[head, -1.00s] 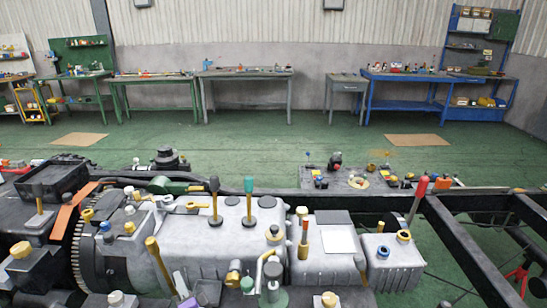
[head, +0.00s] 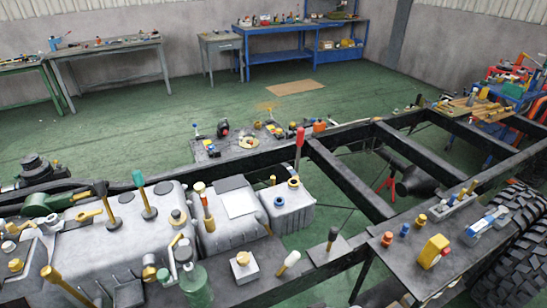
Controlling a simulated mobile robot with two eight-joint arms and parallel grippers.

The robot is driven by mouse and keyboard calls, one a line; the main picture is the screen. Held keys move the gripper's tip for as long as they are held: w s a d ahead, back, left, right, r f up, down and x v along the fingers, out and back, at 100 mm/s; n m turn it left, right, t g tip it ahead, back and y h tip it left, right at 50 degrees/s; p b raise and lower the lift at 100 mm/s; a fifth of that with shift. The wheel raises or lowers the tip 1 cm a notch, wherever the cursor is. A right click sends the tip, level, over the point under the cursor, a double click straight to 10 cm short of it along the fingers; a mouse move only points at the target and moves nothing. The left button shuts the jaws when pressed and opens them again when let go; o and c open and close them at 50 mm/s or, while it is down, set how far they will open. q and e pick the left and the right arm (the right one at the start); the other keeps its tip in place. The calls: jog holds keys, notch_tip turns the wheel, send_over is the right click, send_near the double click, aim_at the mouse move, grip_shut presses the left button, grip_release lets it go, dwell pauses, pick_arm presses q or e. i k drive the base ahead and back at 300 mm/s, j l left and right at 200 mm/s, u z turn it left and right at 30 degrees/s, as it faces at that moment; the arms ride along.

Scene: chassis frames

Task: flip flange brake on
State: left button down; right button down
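No part in the head view is clearly marked as the flange brake. Several levers stand on and around the grey gearbox housing (head: 150,235). A red-handled lever (head: 299,145) stands upright by the black frame rail. An orange-and-cream lever (head: 205,205) stands on the housing. A teal-handled lever (head: 142,190) and a dark-handled lever (head: 104,200) stand further left. A short black-tipped lever (head: 332,238) stands on a dark plate at front centre. Neither of my grippers is in view.
Black chassis rails (head: 350,185) cross the view, with open gaps between them. A dark side table (head: 400,262) holds a yellow block (head: 433,251) and small knobs. A large tyre (head: 510,235) stands at the right. Green floor (head: 150,115) is clear towards the workbenches.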

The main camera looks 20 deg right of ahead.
aim_at(333, 231)
jog(key=z, duration=1.25)
